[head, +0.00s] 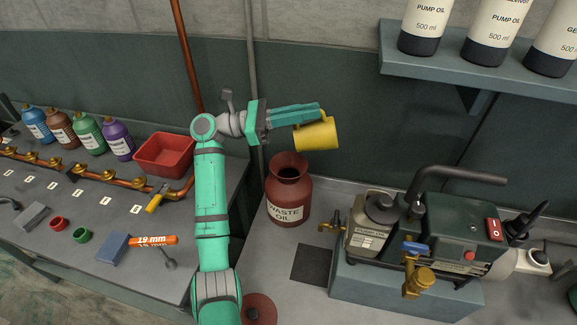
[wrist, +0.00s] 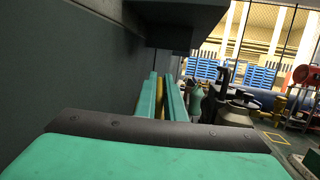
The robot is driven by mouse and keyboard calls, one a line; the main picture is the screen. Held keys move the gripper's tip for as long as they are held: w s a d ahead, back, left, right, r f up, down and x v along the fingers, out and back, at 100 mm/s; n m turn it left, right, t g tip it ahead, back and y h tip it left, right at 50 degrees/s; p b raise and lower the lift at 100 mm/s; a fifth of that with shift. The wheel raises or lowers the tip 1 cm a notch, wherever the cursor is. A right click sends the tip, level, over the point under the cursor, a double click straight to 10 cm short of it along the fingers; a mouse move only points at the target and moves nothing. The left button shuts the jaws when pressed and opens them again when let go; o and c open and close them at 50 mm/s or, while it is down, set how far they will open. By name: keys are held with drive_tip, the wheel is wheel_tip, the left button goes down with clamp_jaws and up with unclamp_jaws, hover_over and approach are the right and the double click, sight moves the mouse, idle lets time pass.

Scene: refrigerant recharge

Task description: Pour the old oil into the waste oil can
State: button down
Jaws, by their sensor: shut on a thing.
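My gripper (head: 317,113) is shut on a yellow cup (head: 318,135), holding it in the air above and a little right of the waste oil can. The cup is tilted, and its contents and any pouring stream do not show. The waste oil can (head: 289,203) is dark red with a "WASTE OIL" label and an open, flared mouth; it stands upright on the bench, apart from the cup. In the wrist view the green fingers (wrist: 162,98) are close together with a strip of yellow cup (wrist: 160,103) between them.
The pump (head: 440,225) with brass valves stands right of the can. A shelf (head: 490,75) with pump oil bottles hangs at upper right. A red bin (head: 165,154), several coloured bottles and tools lie on the left bench. A dark square pad (head: 311,264) lies before the can.

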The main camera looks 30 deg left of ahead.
sight(331, 120)
drive_tip(key=shift+w+d+f+g+y, duration=0.1)
drive_tip(key=shift+w+d+g+y, duration=0.2)
drive_tip(key=shift+d+y, duration=0.2)
drive_tip(key=shift+w+d+f+g+y, duration=0.1)
drive_tip(key=shift+w+d+g+y, duration=0.15)
drive_tip(key=shift+d+y, duration=0.25)
drive_tip(key=w+d+f+y, duration=0.1)
drive_tip(key=d, duration=0.1)
drive_tip(key=w+d+f+g+y, duration=0.1)
drive_tip(key=y, duration=0.1)
drive_tip(key=w+d+f+g+y, duration=0.1)
drive_tip(key=d, duration=0.1)
drive_tip(key=shift+d, duration=0.3)
drive_tip(key=w+d+f+g+y, duration=0.4)
drive_tip(key=d+f+g+y, duration=0.2)
drive_tip(key=f+y, duration=0.5)
drive_tip(key=shift+w+d+f+g+y+b, duration=0.2)
drive_tip(key=shift+d+f+g+y+b, duration=0.2)
drive_tip(key=shift+d+f, duration=0.6)
drive_tip(key=shift+a+f, duration=0.1)
drive_tip(key=shift+f, duration=0.05)
